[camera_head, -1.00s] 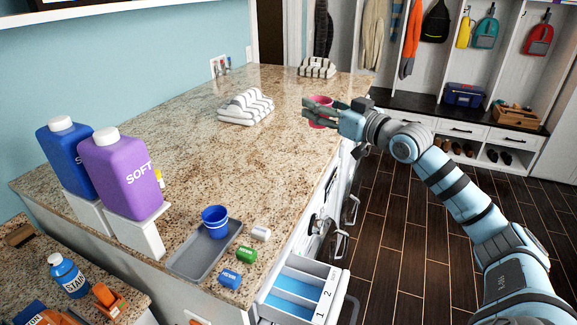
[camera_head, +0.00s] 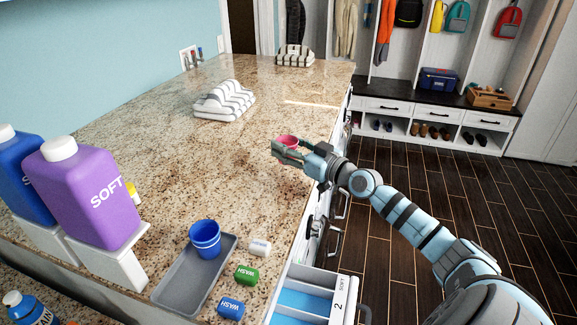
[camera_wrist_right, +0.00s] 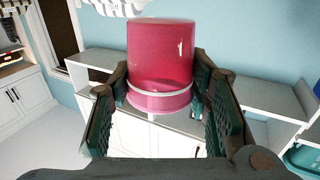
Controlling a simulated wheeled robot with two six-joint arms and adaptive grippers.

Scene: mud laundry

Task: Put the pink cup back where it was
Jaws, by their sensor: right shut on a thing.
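The pink cup (camera_head: 287,141) is in my right gripper (camera_head: 285,150), above the right edge of the granite counter in the head view. In the right wrist view the pink cup (camera_wrist_right: 160,65) sits between the two dark green finger pads of my right gripper (camera_wrist_right: 165,105), with a pale ring near its lower end in the picture. The fingers are shut on it. A grey tray (camera_head: 170,290) lies on the near part of the counter and carries a blue cup (camera_head: 205,240). My left gripper is not in view.
Purple (camera_head: 90,195) and blue bottles stand at the left on white stands. Folded striped towels (camera_head: 224,100) lie farther back. A divided drawer (camera_head: 310,290) is open below. The counter's middle is clear.

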